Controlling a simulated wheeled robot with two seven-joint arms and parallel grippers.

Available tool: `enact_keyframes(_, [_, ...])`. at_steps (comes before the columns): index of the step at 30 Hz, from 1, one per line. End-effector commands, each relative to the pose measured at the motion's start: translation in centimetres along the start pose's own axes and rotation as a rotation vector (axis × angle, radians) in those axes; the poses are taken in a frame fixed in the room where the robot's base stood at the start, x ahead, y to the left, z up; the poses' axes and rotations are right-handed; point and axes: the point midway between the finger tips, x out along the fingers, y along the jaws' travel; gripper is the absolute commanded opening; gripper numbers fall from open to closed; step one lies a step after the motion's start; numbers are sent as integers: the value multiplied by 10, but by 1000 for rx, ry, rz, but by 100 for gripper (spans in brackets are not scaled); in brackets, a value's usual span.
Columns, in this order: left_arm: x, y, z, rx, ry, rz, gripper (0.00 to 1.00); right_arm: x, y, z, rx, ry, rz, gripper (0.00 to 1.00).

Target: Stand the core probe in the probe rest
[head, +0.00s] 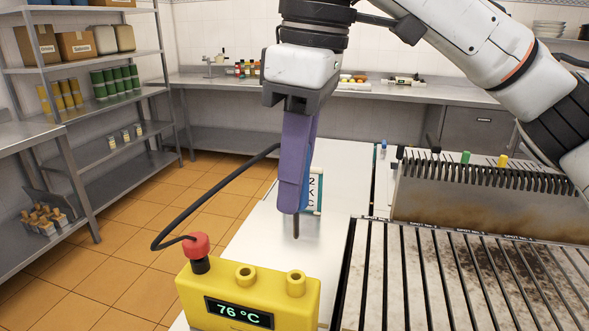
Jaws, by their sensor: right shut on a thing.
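My right gripper (293,196) points down at the middle of the head view, shut on the core probe. The probe's thin dark metal rod (296,228) sticks out below the purple fingers, pointing down and roughly upright. Most of the probe's handle is hidden by the gripper. A black cable (196,205) loops left from behind the gripper to a red plug (196,245) on a yellow box. This yellow box (262,300) reads 76 °C and has two raised round sockets on top. The rod's tip appears just above and behind it. I cannot tell which part is the probe rest. My left gripper is not in view.
A slatted grill (440,285) lies at the right, with a stained metal back (480,200) and coloured knobs. A white lettered card (315,190) stands behind the gripper. Bare steel counter (345,165) lies beyond. Shelves (110,150) stand at the left.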

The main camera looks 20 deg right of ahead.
Motion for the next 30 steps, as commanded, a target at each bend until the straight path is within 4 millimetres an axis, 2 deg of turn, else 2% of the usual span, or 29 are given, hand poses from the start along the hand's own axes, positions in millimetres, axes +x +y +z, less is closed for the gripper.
enact_keyframes(15, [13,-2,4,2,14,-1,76,50,0,6,1,0,-1,0])
enact_keyframes(21, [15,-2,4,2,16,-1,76,58,0,7,1,1,1,0])
enact_keyframes(30, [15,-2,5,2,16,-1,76,59,0,7,1,1,0,0])
